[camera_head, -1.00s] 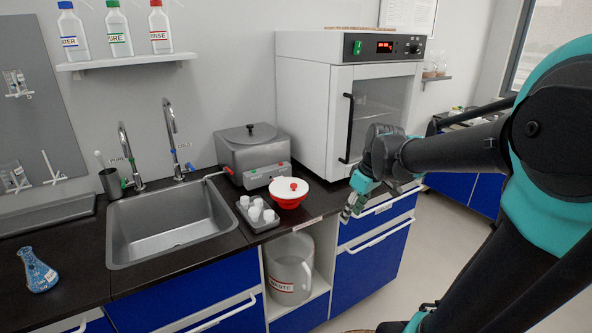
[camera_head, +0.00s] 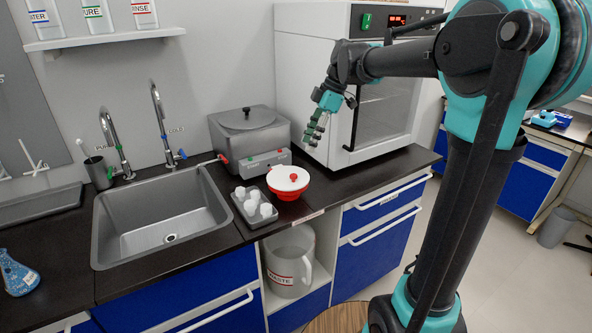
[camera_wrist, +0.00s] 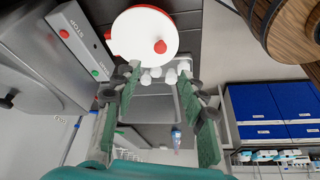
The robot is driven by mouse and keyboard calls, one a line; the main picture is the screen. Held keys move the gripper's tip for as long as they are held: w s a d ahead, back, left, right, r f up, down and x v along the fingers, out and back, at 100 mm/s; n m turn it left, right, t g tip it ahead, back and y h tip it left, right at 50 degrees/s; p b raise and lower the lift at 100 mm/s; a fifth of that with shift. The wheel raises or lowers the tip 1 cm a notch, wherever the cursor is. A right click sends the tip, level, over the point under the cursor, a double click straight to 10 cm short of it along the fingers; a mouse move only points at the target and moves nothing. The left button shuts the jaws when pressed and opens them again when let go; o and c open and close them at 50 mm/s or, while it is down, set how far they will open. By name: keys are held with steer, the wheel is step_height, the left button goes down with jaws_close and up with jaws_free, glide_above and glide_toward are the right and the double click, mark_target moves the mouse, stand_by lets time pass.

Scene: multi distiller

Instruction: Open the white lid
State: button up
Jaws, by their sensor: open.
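The white lid (camera_head: 288,178) has a small red knob and sits on a red bowl (camera_head: 287,194) on the dark counter. In the wrist view the white lid (camera_wrist: 143,37) shows near the top with its red knob, beyond the fingertips. My gripper (camera_head: 315,134) is open and empty. In the head view it hangs above and to the right of the lid, in front of the oven, apart from the lid. In the wrist view my gripper's fingers (camera_wrist: 160,90) are spread wide with nothing between them.
A grey distiller (camera_head: 248,140) stands behind the bowl. A tray of white cups (camera_head: 254,205) lies close to its left. The sink (camera_head: 165,222) is further left, and the white oven (camera_head: 310,75) stands at the right. Bare counter lies right of the bowl.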

mark_target(294, 175)
steer(key=x, duration=1.1)
steer(key=shift+f, duration=0.15)
jaws_close()
